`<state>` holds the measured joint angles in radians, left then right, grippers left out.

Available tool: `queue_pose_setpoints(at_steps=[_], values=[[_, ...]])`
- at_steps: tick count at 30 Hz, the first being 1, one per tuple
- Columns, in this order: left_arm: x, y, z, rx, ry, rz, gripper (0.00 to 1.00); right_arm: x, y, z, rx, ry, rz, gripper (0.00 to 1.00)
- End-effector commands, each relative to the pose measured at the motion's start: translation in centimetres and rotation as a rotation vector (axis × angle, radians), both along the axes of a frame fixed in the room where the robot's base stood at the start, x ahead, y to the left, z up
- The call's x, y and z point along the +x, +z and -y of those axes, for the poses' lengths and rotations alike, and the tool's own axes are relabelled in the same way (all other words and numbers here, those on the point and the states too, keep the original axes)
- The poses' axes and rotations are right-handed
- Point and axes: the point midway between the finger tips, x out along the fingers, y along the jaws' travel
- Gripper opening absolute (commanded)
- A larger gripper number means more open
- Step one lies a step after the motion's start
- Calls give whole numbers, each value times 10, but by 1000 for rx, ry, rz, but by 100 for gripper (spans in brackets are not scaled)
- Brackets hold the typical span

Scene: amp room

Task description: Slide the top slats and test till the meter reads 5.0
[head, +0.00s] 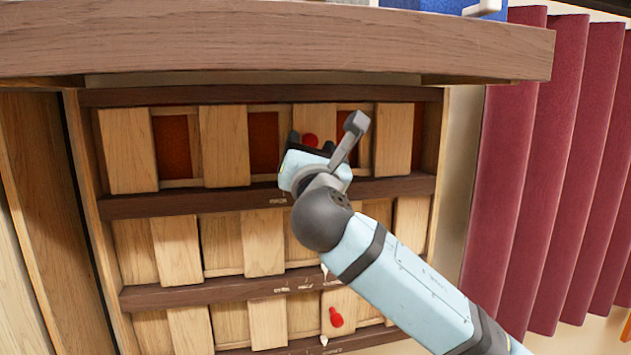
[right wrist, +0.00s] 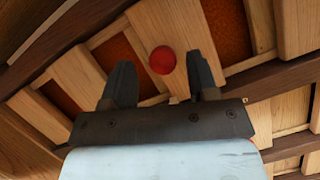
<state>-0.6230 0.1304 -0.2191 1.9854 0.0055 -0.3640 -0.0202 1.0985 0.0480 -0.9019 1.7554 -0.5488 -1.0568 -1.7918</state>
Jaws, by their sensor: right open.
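A wooden rack holds rows of sliding slats. The top row has several light slats, among them the far left slat (head: 128,150), the second slat (head: 224,146) and the far right slat (head: 393,139), with dark reddish gaps between them. The third slat (head: 313,117) carries a red knob (head: 310,140). My right gripper (head: 312,145) is in front of that slat. In the right wrist view the open fingers (right wrist: 163,85) stand on either side of the red knob (right wrist: 162,60), with no visible contact. My left gripper is not in view. No meter reading is visible.
A thick wooden shelf edge (head: 270,42) overhangs the rack. Lower rows hold more slats, one with a red knob (head: 336,317). Dark rails (head: 220,291) separate the rows. A red curtain (head: 540,150) hangs at the right.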

Motion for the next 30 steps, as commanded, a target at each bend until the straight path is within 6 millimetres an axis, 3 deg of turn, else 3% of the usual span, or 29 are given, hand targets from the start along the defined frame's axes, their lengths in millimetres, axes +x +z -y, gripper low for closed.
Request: queue_pose_setpoints(at_steps=[6,13,19,30], values=[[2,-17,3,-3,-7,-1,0,-48,-24,10,1,1,0,54],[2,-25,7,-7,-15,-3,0,-85,-37,17,0,0,0,54],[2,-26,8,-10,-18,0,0,-98,-40,20,1,-2,-1,54],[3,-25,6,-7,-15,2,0,-96,-45,20,13,6,-14,54]])
